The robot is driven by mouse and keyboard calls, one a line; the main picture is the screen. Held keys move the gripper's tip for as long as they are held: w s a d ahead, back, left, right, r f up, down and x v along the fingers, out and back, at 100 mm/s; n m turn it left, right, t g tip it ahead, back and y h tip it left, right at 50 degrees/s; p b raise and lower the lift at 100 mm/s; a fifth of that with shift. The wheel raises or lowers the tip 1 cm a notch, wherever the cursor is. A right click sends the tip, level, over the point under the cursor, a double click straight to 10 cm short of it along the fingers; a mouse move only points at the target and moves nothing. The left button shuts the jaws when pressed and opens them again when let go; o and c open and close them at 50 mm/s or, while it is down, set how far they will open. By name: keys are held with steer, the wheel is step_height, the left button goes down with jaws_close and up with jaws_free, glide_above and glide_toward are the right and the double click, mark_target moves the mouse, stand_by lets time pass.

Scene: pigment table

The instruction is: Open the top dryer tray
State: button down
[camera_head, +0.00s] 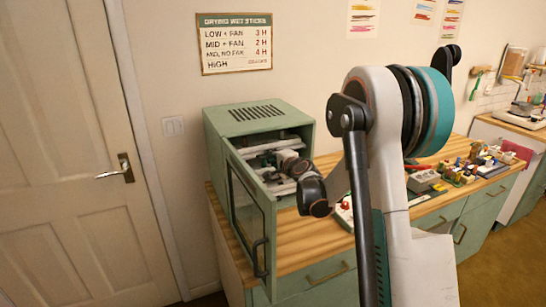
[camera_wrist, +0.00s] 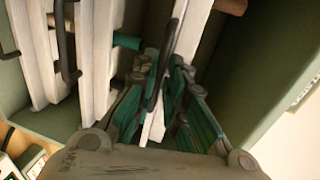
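The green dryer (camera_head: 258,118) stands on the wooden counter at the left in the head view, its glazed door (camera_head: 250,215) swung open. Inside are pale trays, partly hidden by my arm. In the wrist view the trays appear tilted on their sides, with the counter toward the lower left. The rightmost tray (camera_wrist: 192,28) is thus the uppermost, and its dark handle (camera_wrist: 154,92) lies between my fingers. My gripper (camera_wrist: 163,68) is partly open around this handle; a firm grip is not visible. A lower tray (camera_wrist: 98,60) with its own dark handle is to the left.
The open door hangs close to my arm in the head view. Small coloured items (camera_head: 470,170) lie on the counter to the right. A closed white door (camera_head: 70,150) is at the left. The dryer's green wall (camera_wrist: 265,70) is close to the right of my gripper in the wrist view.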

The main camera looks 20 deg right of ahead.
steer(key=shift+s+f, duration=0.1)
steer(key=shift+f, duration=0.05)
steer(key=f+b+v, duration=0.1)
steer(key=f+v, duration=0.2)
steer(key=v, duration=1.2)
steer(key=shift+s+b, duration=0.35)
steer(key=shift+s, duration=0.3)
steer(key=shift+a+f, duration=0.1)
steer(key=c, duration=1.8)
jaws_free()
steer(key=shift+c, duration=0.2)
steer(key=shift+o, duration=0.4)
steer(key=shift+w+f, duration=0.15)
steer(key=shift+w, duration=0.15)
steer(key=v, duration=1.2)
steer(key=shift+s, duration=0.1)
